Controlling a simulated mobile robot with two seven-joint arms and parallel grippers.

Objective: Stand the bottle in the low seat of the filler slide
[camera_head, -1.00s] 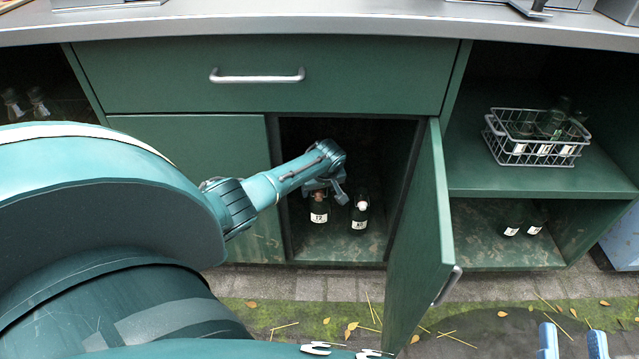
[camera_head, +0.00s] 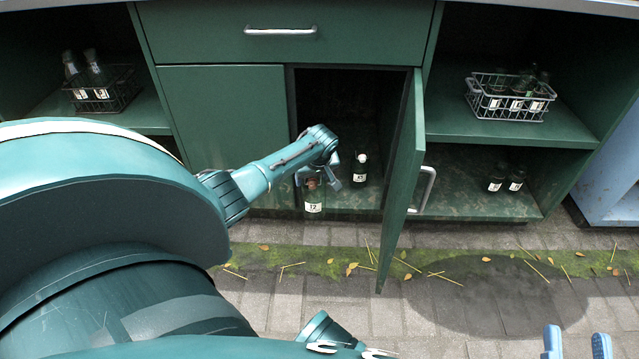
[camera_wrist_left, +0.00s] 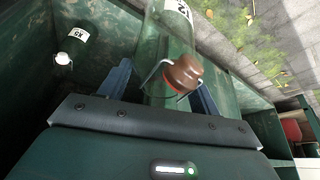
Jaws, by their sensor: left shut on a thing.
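I cannot make out the filler slide in these frames.
A second bottle (camera_head: 361,168), white-topped, stands in the cupboard. The open door (camera_head: 402,185) juts out just right of my left gripper. Wire baskets of bottles sit on the right (camera_head: 510,100) and left (camera_head: 105,95) shelves. Two bottles stand lower right.

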